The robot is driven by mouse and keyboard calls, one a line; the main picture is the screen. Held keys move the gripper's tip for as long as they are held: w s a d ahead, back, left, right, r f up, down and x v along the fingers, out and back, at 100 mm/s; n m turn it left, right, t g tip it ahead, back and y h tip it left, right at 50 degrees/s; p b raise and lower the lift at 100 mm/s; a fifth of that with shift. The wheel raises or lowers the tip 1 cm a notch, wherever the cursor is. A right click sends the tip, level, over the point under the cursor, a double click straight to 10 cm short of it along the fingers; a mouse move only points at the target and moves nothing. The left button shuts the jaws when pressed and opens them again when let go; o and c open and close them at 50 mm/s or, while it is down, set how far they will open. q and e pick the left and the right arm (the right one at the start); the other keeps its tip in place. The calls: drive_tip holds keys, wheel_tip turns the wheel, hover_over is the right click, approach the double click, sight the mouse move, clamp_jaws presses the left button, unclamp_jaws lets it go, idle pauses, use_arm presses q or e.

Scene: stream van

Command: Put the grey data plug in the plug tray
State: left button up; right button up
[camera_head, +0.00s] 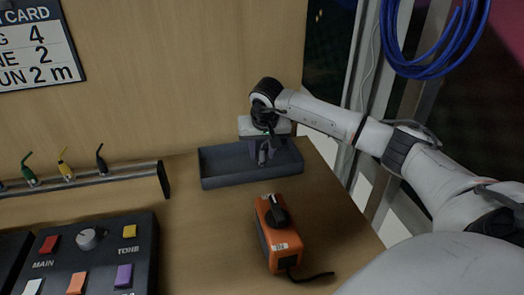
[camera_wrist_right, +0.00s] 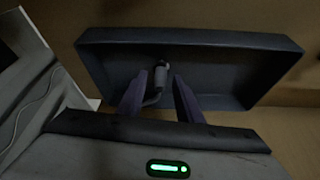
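The grey data plug (camera_wrist_right: 163,76) sits between the two purple fingers of my right gripper (camera_wrist_right: 165,84), its short cable bending back past the left finger in the wrist view. In the head view the plug (camera_head: 263,156) shows below the right gripper (camera_head: 260,148), over the inside of the dark plug tray (camera_head: 222,179). The fingers look closed around the plug. The tray also fills the wrist view (camera_wrist_right: 245,42). I cannot tell whether the plug's lower end touches the tray floor. My left gripper is not in view.
An orange box with a black knob (camera_head: 283,247) stands in front of the tray. A rack (camera_head: 120,178) holding green, yellow and black plugs lies left. A control panel (camera_head: 105,250) is at front left. A blue cable coil (camera_head: 425,65) hangs at upper right.

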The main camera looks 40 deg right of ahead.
drive_tip(key=v, duration=1.2)
drive_tip(key=shift+s, duration=0.1)
idle(0.7)
